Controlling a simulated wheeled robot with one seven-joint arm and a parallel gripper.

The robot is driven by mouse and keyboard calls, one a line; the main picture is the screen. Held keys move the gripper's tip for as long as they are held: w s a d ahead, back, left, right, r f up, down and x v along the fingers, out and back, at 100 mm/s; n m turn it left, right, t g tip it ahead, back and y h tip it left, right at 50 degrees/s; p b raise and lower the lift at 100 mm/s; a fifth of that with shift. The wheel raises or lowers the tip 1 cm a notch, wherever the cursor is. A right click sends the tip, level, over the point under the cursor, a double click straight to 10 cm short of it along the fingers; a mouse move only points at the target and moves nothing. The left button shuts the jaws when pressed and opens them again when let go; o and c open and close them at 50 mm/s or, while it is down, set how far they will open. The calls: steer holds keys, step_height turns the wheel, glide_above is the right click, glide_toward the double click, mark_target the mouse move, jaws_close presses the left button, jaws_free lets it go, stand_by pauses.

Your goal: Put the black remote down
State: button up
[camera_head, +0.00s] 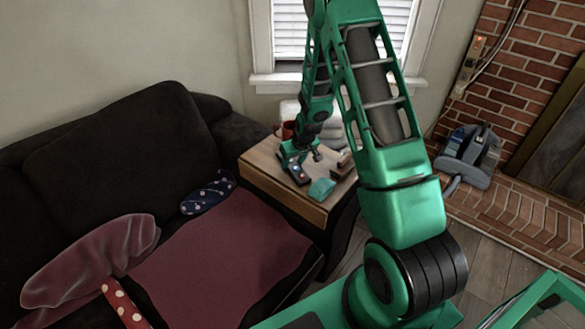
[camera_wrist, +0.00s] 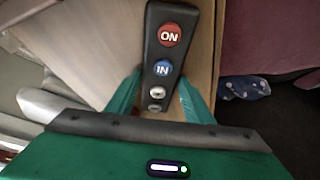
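The black remote, with a red ON button, a blue IN button and smaller grey buttons, shows in the wrist view (camera_wrist: 165,52). It also shows small and dark at my gripper in the head view (camera_head: 298,172). My gripper (camera_wrist: 160,80) has its two green fingers on either side of the remote's near half, with the tips against its edges. It looks shut on the remote. The wooden side table (camera_head: 268,173) lies below. I cannot tell whether the remote touches the tabletop or hangs just above it.
A teal thing (camera_head: 321,189) lies near the table's front edge. A red mug (camera_head: 284,131) and a pale stack (camera_head: 328,130) stand at the back. The dark sofa (camera_head: 120,140) with a polka-dot cloth (camera_head: 208,192) is at left. Bare wood shows at the table's left front.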

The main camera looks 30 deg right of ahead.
mark_target(291, 166)
steer(key=c, duration=0.7)
steer(key=shift+c, duration=0.2)
steer(key=shift+r, duration=0.1)
steer(key=shift+r, duration=0.45)
steer(key=r, duration=0.3)
steer(key=shift+a+r, duration=0.35)
steer(key=s+a+r, duration=0.4)
steer(key=a+r, duration=0.2)
steer(key=a, duration=0.4)
steer(key=s+f, duration=0.3)
steer(key=s, duration=0.1)
steer(key=shift+s+a+f, duration=0.2)
steer(key=shift+s+f, duration=0.1)
steer(key=shift+f, duration=0.1)
